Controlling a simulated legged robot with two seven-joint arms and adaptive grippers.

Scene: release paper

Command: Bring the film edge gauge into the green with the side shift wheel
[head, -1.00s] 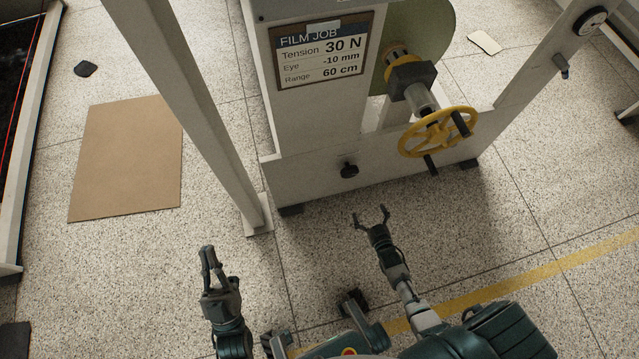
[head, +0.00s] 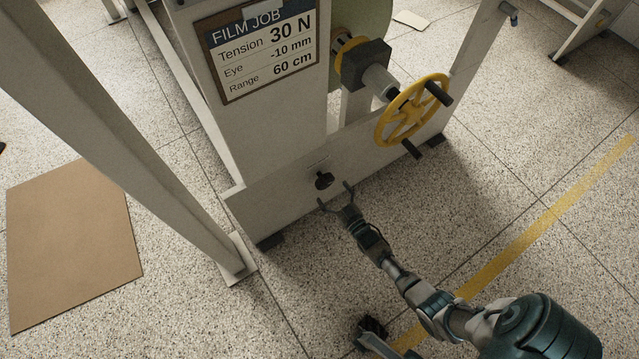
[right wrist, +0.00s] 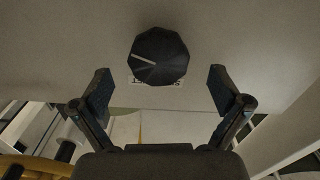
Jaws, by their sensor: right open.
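A black faceted knob (head: 323,180) sits low on the front of the white machine (head: 290,165). In the right wrist view the knob (right wrist: 158,56) shows a pale pointer line, with a partly hidden label below it. A yellow spoked handwheel (head: 410,112) with black handles is on a shaft to the right. I cannot read which one is the side shift wheel. My right gripper (head: 334,193) is open and empty just in front of the knob; its fingers (right wrist: 160,88) stand apart, short of it. No film edge gauge is recognisable now.
A job card (head: 262,45) on the machine reads 30 N, -10 mm, 60 cm. A slanting white post (head: 130,150) stands at the left. A brown sheet (head: 72,245) lies on the floor. Open floor with a yellow stripe (head: 545,220) is at the right.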

